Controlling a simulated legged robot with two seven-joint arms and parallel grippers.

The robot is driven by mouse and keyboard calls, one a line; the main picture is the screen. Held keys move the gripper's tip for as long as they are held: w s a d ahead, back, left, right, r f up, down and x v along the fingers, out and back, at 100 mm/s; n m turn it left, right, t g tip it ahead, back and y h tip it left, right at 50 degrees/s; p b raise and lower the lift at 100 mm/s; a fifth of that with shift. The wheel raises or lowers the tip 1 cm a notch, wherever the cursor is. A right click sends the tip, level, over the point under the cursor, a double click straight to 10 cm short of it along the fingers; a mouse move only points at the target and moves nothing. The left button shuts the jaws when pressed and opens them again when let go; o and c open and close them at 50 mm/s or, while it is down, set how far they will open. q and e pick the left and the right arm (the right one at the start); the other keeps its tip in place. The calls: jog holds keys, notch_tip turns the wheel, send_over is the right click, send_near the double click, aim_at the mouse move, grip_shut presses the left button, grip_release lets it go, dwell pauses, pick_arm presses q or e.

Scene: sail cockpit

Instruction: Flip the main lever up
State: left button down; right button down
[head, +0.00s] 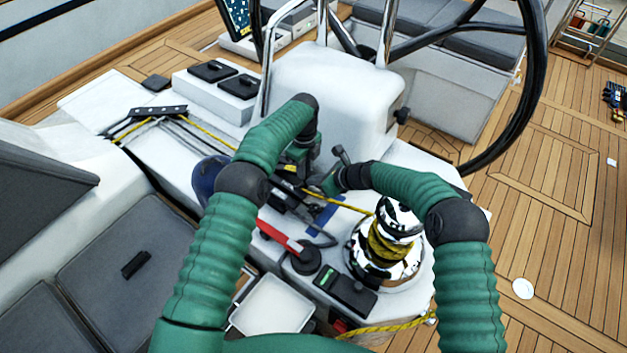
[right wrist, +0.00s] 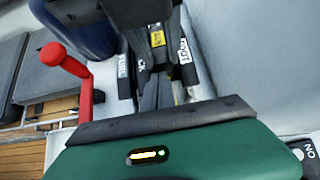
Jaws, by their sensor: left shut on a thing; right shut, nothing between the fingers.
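The clutch bank with dark levers (head: 285,197) sits on the white console, partly covered by my arms. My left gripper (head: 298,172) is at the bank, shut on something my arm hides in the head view. My right gripper (head: 330,184) is close beside it, shut and empty. In the right wrist view, the bank shows dark levers with labels, one yellow (right wrist: 158,38) and others black with white letters. The yellow label's text is too small to read surely, so I cannot tell the main lever's position.
A chrome winch (head: 385,245) wrapped with yellow rope stands right of the bank. The white pedestal (head: 335,95) and steering wheel (head: 535,70) rise behind.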

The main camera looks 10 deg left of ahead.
pick_arm(q)
jog(key=shift+w+a+r, duration=0.1)
jog(key=shift+w+r, duration=0.05)
jog(key=shift+w, duration=0.05)
pick_arm(e)
jog(key=shift+w+a+f, duration=0.1)
jog(key=shift+a+f, duration=0.1)
